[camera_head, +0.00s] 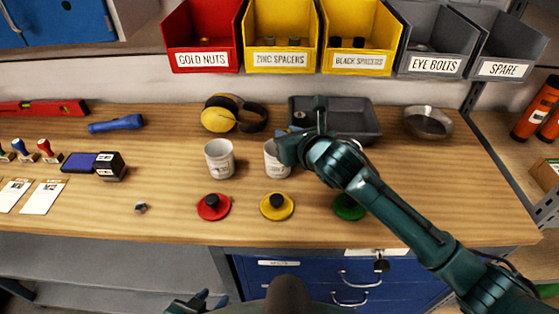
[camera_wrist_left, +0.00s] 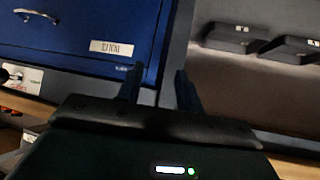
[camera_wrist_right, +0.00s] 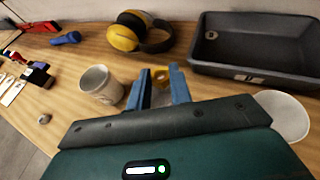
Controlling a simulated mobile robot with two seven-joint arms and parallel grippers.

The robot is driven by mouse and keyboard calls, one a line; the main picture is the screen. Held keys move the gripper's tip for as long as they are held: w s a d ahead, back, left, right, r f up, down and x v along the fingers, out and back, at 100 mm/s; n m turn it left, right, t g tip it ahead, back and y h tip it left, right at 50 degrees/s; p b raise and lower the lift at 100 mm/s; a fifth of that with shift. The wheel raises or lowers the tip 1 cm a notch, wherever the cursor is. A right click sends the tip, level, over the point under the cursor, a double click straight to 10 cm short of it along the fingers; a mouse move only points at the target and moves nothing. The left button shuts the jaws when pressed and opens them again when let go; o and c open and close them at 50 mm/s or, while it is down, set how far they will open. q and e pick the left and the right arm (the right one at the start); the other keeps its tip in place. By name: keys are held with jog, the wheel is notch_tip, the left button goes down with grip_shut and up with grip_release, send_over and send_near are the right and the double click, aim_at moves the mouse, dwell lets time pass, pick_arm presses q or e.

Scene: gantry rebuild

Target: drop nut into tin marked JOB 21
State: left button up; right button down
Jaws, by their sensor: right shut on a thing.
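My right gripper (camera_head: 284,150) is at the rim of a white tin (camera_head: 277,163) in the head view. In the right wrist view its fingers (camera_wrist_right: 160,78) are shut on a small gold-coloured nut (camera_wrist_right: 161,75), with a pale surface showing between the fingers. Another white tin (camera_head: 219,160) stands to the left and also shows in the right wrist view (camera_wrist_right: 98,88). A further white tin (camera_wrist_right: 285,115) is partly cut off by my gripper there. No tin marking is readable. My left gripper (camera_wrist_left: 156,85) is open and empty, low before the blue drawers.
A grey nut-like piece (camera_head: 140,208) lies on the bench. Red (camera_head: 225,212), yellow (camera_head: 290,211) and green knobbed discs lie in front of the tins. Behind are yellow ear defenders (camera_head: 222,119), a dark tray (camera_head: 368,122) and a metal bowl (camera_head: 428,124). Labelled bins hang above.

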jog(key=shift+f+b, duration=1.3)
jog(key=shift+f, duration=0.25)
jog(key=c, duration=1.2)
grip_release()
jog(key=shift+s+d+r, duration=0.1)
jog(key=shift+d, duration=0.05)
jog(key=v, duration=1.3)
jog(key=shift+r, duration=0.1)
